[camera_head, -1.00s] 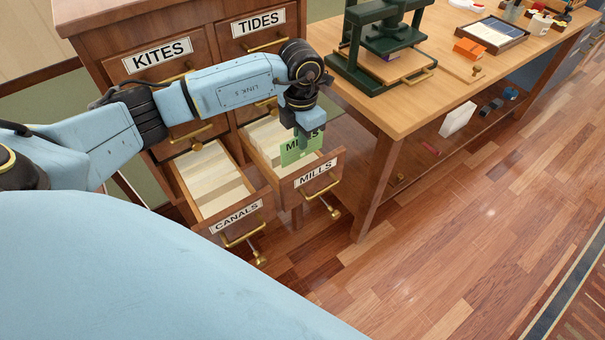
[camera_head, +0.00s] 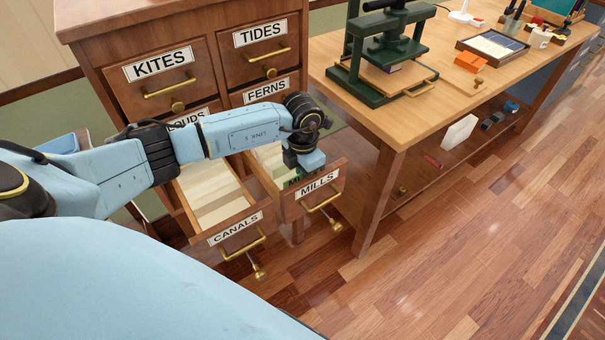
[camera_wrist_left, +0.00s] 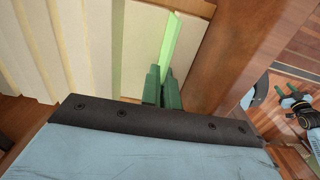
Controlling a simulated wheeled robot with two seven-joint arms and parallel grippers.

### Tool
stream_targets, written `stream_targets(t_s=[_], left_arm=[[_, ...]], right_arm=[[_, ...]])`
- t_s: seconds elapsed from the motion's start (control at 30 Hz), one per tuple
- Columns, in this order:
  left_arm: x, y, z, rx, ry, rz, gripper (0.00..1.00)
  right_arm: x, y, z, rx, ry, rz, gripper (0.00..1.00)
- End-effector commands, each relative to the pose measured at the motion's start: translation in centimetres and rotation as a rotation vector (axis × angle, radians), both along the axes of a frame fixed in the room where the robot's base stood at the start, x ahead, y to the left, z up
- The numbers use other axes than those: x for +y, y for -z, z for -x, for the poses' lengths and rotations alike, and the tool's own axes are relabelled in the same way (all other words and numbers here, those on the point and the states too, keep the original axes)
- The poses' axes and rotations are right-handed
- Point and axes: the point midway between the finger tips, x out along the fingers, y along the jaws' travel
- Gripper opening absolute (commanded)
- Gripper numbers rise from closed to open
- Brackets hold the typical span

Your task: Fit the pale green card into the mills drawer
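The pale green card (camera_wrist_left: 171,42) stands edge-on in the left wrist view, between the two dark green fingers of my left gripper (camera_wrist_left: 162,92). The fingers are close together on it. In the head view only a bit of the card (camera_head: 292,182) shows, low inside the open mills drawer (camera_head: 318,186), just behind its front panel. My left wrist hides the rest of the card and the fingertips there.
The open canals drawer (camera_head: 236,229), full of cream cards, lies left of the mills drawer. The kites (camera_head: 160,67) and tides (camera_head: 262,38) drawers above are shut. A wooden table (camera_head: 395,120) with a green press (camera_head: 385,50) stands at right. The floor in front is clear.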

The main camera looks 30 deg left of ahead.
Motion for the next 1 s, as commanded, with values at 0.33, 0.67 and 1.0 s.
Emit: stream_targets(t_s=[0.33,0.67,1.0], left_arm=[[0.0,0.2,0.0,0.0,0.0,0.0,0.24],[0.0,-0.1,0.0,0.0,0.0,0.0,0.24],[0.1,-7.1,-0.1,-0.004,0.001,-0.002,0.24]], right_arm=[[0.1,-0.2,-0.6,-0.008,0.001,-0.001,0.45],[0.1,-0.3,-0.5,-0.01,0.001,-0.002,0.45],[-0.8,0.4,4.3,0.029,-0.015,0.003,0.45]])
